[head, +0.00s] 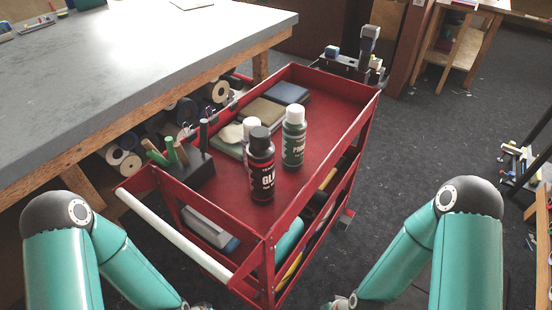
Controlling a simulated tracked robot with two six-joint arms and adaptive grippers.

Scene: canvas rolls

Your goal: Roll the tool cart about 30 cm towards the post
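The red tool cart (225,185) stands in the middle of the head view, with a white push handle (172,236) on its near left side. Its top tray holds dark bottles (262,170), a green bottle (293,140), books (262,112) and a holder with green-handled tools (186,165). A reddish-brown upright (408,50), which looks like the post, stands beyond the cart's far end. My two teal arms reach down on either side of the cart's near end. Only slivers of their wrist ends show at the bottom edge; both grippers are out of the picture.
A grey-topped workbench (130,75) runs close along the cart's left side, with rolls (122,160) beneath it. Dark equipment (355,62) stands just past the cart's far end. A wooden table (465,35) is at back right. Dark floor (430,130) is open right of the cart.

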